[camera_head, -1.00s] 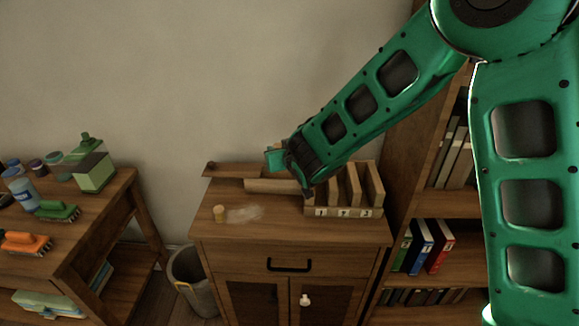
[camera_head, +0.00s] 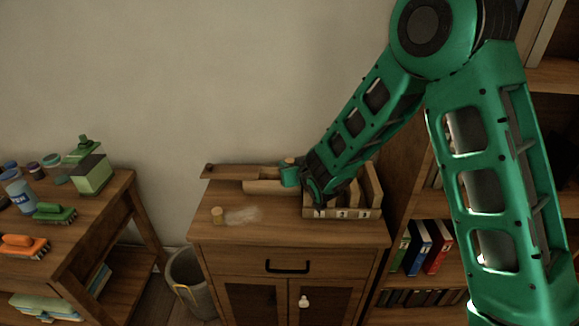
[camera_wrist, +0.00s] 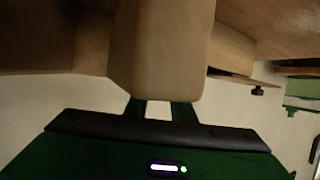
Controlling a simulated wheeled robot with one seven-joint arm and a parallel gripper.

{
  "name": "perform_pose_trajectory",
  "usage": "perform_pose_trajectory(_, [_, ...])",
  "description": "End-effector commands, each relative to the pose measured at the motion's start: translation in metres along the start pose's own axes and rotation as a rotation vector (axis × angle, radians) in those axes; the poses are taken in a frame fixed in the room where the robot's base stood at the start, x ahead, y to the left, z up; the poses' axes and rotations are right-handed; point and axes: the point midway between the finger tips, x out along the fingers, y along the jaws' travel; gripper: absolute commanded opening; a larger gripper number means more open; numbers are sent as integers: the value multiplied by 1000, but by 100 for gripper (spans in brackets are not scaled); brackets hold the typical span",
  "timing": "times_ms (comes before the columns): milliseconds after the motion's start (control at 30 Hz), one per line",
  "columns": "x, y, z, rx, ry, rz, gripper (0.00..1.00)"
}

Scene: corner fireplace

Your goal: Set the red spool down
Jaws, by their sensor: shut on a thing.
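My gripper (camera_head: 289,176) is over the back of the wooden cabinet (camera_head: 225,240), left of the numbered rack. It is shut on a pale tan piece with rounded edges, whose top (camera_head: 290,161) shows above the jaws. In the wrist view this held piece (camera_wrist: 160,50) fills the upper middle, between the fingers (camera_wrist: 158,108). I see no red on it and cannot tell if it is the spool. Whether its far end touches anything is hidden.
The rack (camera_head: 343,213) with upright dividers stands beside my gripper. A low wooden piece (camera_head: 262,187) lies along the back. A pale smear (camera_head: 243,214) marks the top, whose front is clear. Left is a table with brushes (camera_head: 55,213); a bin (camera_head: 188,280) stands between.

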Motion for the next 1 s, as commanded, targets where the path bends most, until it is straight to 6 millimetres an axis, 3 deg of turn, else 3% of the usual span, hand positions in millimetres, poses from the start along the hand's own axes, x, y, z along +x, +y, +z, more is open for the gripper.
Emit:
perform_pose_trajectory(600, [5, 1, 13, 0, -4, 1, 1])
perform_pose_trajectory(633, [5, 1, 13, 0, -5, 2, 25])
perform_pose_trajectory(667, [5, 1, 14, 0, -6, 2, 30])
perform_pose_trajectory(1000, [4, 5, 16, 0, -12, 7, 30])
